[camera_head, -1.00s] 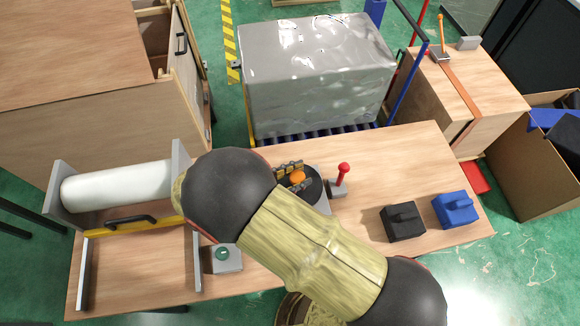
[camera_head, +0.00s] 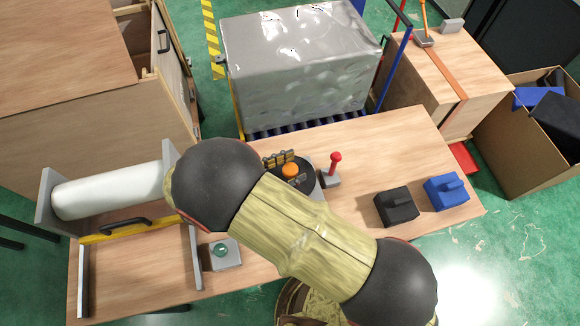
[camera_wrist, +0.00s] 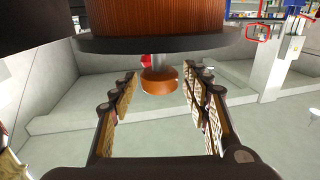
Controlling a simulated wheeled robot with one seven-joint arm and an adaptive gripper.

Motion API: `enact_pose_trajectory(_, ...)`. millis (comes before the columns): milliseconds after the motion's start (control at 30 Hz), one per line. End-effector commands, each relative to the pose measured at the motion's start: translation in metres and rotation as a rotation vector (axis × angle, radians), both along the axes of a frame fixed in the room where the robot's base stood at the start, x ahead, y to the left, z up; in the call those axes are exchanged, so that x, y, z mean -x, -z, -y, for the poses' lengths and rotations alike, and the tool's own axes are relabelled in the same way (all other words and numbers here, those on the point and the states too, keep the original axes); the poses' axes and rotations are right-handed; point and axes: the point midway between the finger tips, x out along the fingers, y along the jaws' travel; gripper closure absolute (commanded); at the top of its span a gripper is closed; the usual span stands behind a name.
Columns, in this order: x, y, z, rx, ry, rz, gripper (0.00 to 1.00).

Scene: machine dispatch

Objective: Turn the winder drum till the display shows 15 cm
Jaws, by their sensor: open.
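The winder drum shows in the head view as a black disc (camera_head: 303,187) with an orange knob (camera_head: 291,170), partly hidden by my arm. In the wrist view, the drum's ribbed brown body (camera_wrist: 160,17) and dark flange (camera_wrist: 158,43) fill the top. The orange-brown knob (camera_wrist: 160,82) stands out from the flange. My gripper (camera_wrist: 157,75) is open, with one finger on each side of the knob and a visible gap on both sides. Its padded fingers (camera_head: 279,159) show beside the knob in the head view. I see no readable display.
A red-knobbed lever (camera_head: 335,160) stands just right of the drum. Black (camera_head: 397,206) and blue (camera_head: 446,191) blocks lie farther right on the table. A grey box with a green button (camera_head: 220,250) and a white roll (camera_head: 110,190) are on the left. A wrapped grey crate (camera_head: 300,70) stands behind.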

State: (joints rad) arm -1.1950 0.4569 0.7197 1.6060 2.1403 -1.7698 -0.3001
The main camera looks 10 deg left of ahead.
Motion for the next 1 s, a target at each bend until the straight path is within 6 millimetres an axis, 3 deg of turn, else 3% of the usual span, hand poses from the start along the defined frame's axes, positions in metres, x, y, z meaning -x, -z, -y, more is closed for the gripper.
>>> enact_pose_trajectory(367, 0.004, 0.0, -0.006, 0.0, -0.002, 0.0, 0.52)
enact_pose_trajectory(800, 0.049, 0.001, -0.073, 0.001, -0.002, 0.001, 0.52)
enact_pose_trajectory(1000, 0.063, 0.001, -0.094, 0.001, -0.001, 0.0, 0.52)
